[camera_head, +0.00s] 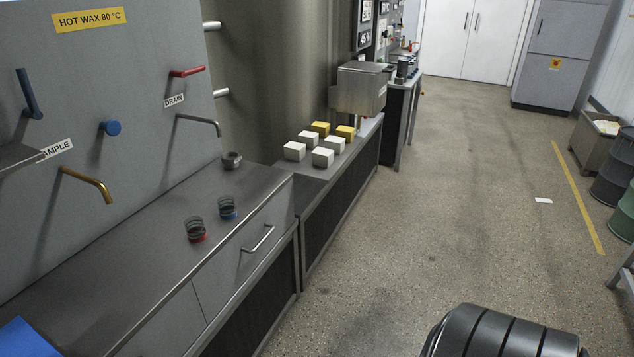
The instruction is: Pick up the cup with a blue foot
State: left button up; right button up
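The cup with a blue foot (228,208) stands upright on the grey metal counter (130,265), close to its front edge. It looks see-through with dark rings around its wall. A similar cup with a red foot (195,231) stands just to its left and nearer to me, with a small gap between them. Neither gripper shows in the head view.
A small dark grey pot (232,161) stands behind the cups. Brass (88,184) and steel (200,122) spouts jut from the wall panel. White and yellow blocks (322,157) sit on a lower ledge to the right. The floor (440,190) beyond is open.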

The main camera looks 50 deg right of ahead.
aim_at(227, 205)
jog(key=k+z, duration=0.1)
jog(key=z, duration=0.9)
jog(key=i+j+z, duration=0.15)
jog(key=z, duration=0.15)
jog(key=i+j+z, duration=0.25)
